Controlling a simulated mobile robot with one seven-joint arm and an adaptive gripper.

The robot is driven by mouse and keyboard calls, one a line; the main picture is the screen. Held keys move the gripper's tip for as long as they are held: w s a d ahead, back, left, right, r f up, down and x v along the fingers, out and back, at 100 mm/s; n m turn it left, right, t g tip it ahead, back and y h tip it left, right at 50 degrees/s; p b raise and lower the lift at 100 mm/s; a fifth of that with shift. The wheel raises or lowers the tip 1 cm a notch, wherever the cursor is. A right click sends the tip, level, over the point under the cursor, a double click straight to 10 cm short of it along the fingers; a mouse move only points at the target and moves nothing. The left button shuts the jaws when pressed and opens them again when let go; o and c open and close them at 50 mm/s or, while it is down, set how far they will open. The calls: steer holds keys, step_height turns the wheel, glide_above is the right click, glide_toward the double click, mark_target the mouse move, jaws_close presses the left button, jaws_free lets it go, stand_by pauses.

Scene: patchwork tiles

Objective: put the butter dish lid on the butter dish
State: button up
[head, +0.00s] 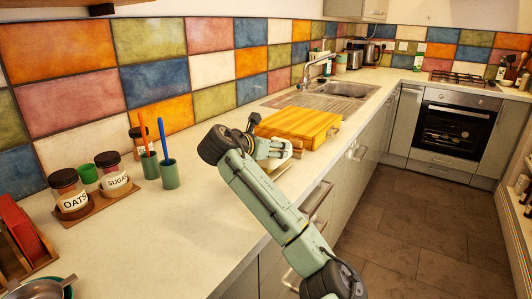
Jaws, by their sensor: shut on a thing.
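My gripper (274,150) is pale green and reaches over the counter, just in front of the yellow wooden board. It is shut on a small pale tan thing (297,148), which looks to be the butter dish lid, mostly hidden by the fingers. Another tan edge (283,170) shows low beside my arm, near the counter's front edge. It may be part of the butter dish, but my arm and gripper cover most of it. I cannot tell whether the two touch.
The thick yellow wooden board (298,122) lies behind my gripper, before the sink (333,96). Two green cups (170,174) with utensils, labelled jars (113,175) and a red item in a rack (22,232) stand left. The counter (190,220) between is clear.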

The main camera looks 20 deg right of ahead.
steer(key=shift+w+a, duration=0.35)
steer(key=shift+a, duration=0.05)
steer(key=shift+w+a+f+p, duration=0.15)
steer(key=shift+f+p, duration=0.3)
steer(key=shift+f, duration=0.45)
steer(key=shift+w+a+f+p, duration=0.15)
steer(key=shift+f+p, duration=0.25)
steer(key=shift+f, duration=0.45)
steer(key=shift+f, duration=0.1)
steer(key=o, duration=1.3)
steer(key=shift+s, duration=0.1)
steer(key=shift+o, duration=0.2)
steer(key=v, duration=1.2)
steer(key=shift+p, duration=0.45)
